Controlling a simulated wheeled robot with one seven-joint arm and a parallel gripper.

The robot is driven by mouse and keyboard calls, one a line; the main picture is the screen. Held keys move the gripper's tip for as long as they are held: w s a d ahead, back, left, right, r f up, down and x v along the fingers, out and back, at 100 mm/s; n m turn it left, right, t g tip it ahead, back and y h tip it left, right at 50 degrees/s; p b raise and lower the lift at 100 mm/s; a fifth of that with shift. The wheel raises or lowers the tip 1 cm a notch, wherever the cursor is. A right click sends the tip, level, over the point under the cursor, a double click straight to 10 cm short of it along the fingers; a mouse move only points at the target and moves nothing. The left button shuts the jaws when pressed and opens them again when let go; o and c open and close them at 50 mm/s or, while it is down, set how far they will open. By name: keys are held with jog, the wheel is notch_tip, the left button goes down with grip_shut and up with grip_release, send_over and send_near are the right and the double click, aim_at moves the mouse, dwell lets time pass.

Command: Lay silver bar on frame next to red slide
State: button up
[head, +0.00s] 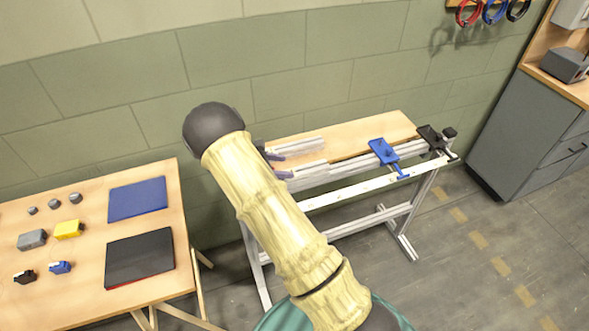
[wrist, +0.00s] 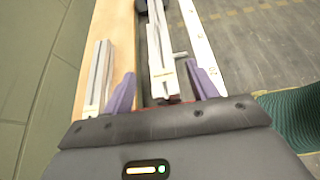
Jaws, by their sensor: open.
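My gripper (head: 278,165) is open over the near left part of the frame (head: 345,170). In the wrist view, one silver bar (wrist: 160,62) lies lengthwise along the frame, its near end between the open purple fingers (wrist: 162,88), with gaps on both sides. It also shows in the head view (head: 308,171). A second silver bar (wrist: 98,75) lies on the wooden board, left of the left finger; it also shows in the head view (head: 300,146). A small dark red patch (wrist: 174,99) shows below the near bar end, perhaps the red slide, which is mostly hidden.
A blue slide (head: 384,151) and a black slide (head: 434,138) sit farther right on the frame. The wooden board (head: 375,130) has free room behind them. A side table (head: 85,240) at left holds blue and black mats and small blocks. A wall stands behind.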

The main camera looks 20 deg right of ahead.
jog(key=v, duration=0.4)
jog(key=shift+a+r, duration=0.15)
jog(key=shift+a, duration=0.05)
dwell(0.3)
jog(key=shift+s+d+r, duration=0.1)
jog(key=shift+s+d, duration=0.05)
jog(key=shift+s, duration=0.1)
jog(key=s+r+m+t+y, duration=0.1)
jog(key=s+r+m+y, duration=0.2)
jog(key=s+m, duration=0.3)
jog(key=s+a+r+m+y, duration=0.1)
jog(key=s+r+m+y, duration=0.2)
jog(key=s, duration=0.6)
jog(key=s+r+m+t+y, duration=0.1)
jog(key=s+r+m+y, duration=0.2)
jog(key=s+m+y, duration=0.3)
jog(key=s+m, duration=0.2)
jog(key=m, duration=0.1)
jog(key=shift+s+a+r+t, duration=0.25)
jog(key=shift+s+r+t, duration=0.05)
jog(key=shift+r, duration=0.05)
